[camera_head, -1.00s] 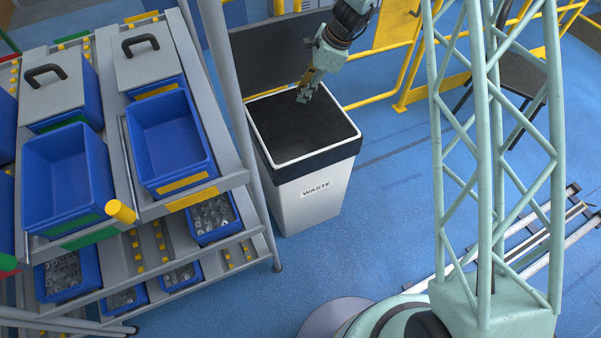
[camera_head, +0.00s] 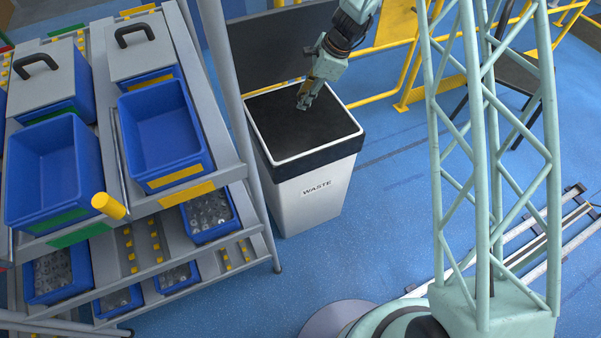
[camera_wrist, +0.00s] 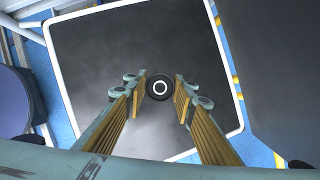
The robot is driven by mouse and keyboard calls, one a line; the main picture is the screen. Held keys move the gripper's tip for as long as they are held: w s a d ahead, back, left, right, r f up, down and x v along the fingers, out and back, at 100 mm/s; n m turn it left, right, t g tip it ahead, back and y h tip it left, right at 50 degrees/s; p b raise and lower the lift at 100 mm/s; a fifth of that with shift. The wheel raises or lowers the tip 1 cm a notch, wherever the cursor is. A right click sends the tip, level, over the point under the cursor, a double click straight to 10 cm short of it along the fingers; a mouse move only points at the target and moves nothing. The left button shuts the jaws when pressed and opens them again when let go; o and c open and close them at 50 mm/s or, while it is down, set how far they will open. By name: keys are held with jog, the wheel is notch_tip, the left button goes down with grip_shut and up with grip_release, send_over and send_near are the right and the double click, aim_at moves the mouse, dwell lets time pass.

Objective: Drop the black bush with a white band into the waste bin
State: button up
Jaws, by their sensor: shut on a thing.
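The waste bin (camera_head: 313,205) is white with a dark collar, an open top and a "WASTE" label. Its white rim (camera_wrist: 65,90) frames most of the wrist view, with a dark interior. My gripper (camera_head: 304,105) is over the bin's opening, inside the rim as seen from above. The bush is too small to make out in the head view.
A grey rack with blue bins (camera_head: 165,130) stands left of the waste bin, its upright post (camera_head: 235,110) close beside it. A dark panel (camera_head: 280,50) stands behind the waste bin. Yellow railing (camera_head: 405,70) runs behind and to the right.

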jog(key=shift+f, duration=0.1)
jog(key=o, duration=1)
jog(key=v, duration=1.2)
jog(key=shift+d, duration=0.1)
dwell(0.9)
